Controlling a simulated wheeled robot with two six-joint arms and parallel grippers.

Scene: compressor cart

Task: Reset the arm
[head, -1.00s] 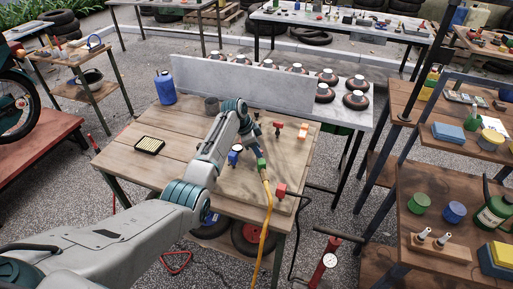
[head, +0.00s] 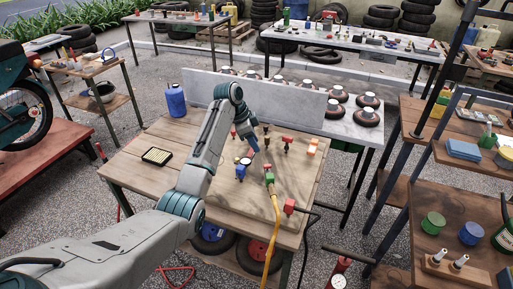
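My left arm reaches in from the lower left over the wooden workbench (head: 145,178). Its wrist bends down in front of the grey upright panel, and my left gripper (head: 254,146) points down above the bench board. The gripper is small and partly lost against the fittings, so its finger opening cannot be made out. I see nothing clearly held in it. Near it on the board stand a blue fitting (head: 241,172), a green connector (head: 269,178) with a yellow hose (head: 274,225), and red-topped fittings (head: 287,140). My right gripper is not in view.
A grey panel (head: 290,98) stands along the bench's back edge. Shelves (head: 400,245) stand farther right.

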